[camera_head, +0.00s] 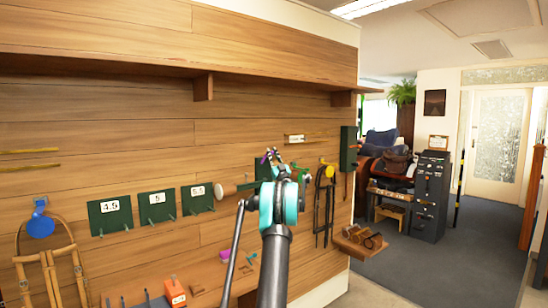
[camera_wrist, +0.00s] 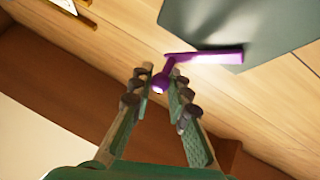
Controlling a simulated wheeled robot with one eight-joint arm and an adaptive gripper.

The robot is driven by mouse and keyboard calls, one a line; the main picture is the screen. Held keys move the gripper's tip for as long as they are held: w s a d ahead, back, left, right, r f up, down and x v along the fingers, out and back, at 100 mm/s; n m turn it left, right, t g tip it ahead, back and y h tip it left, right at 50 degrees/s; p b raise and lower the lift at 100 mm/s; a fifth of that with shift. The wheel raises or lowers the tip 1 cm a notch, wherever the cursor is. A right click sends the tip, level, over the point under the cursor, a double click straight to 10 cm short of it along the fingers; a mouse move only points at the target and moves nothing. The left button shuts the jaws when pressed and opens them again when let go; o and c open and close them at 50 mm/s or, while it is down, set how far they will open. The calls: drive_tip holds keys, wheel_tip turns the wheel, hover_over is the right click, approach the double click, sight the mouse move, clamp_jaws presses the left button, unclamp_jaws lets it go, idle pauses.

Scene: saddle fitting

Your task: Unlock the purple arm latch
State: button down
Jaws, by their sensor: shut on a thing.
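The purple arm latch (camera_wrist: 205,57) shows in the wrist view as a flat bar with a short arm ending in a round knob. The bar lies over a dark green plate on the wooden wall. My gripper (camera_wrist: 161,80) has its two fingers on either side of the knob and is shut on it. In the head view a small purple bit of the latch (camera_head: 270,154) shows just past the end of my arm. My wrist hides most of the latch and the fingertips there.
Green numbered plates (camera_head: 109,214) with pegs are on the wall at left. Black straps (camera_head: 324,203) hang to the right of my arm, above a small wooden shelf (camera_head: 358,241). A long wooden shelf (camera_head: 150,55) runs above. Open floor (camera_head: 400,272) lies at right.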

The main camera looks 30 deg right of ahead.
drive_tip(key=shift+s+a+r+n+y, duration=0.1)
drive_tip(key=shift+a+r+n+y, duration=0.1)
drive_tip(key=shift+n+y, duration=0.75)
drive_tip(key=shift+w+a+r+n+y, duration=0.1)
drive_tip(key=shift+a+n+y, duration=0.05)
drive_tip(key=shift+n+y, duration=0.8)
drive_tip(key=shift+s+a+r+n+y, duration=0.1)
drive_tip(key=shift+a+r+n+y, duration=0.1)
drive_tip(key=shift+n+y, duration=0.7)
drive_tip(key=shift+a+n, duration=0.1)
drive_tip(key=shift+n, duration=0.2)
drive_tip(key=c, duration=1.4)
unclamp_jaws()
drive_tip(key=shift+c, duration=0.2)
drive_tip(key=shift+f, duration=0.1)
drive_tip(key=v, duration=1.2)
drive_tip(key=shift+f, duration=0.15)
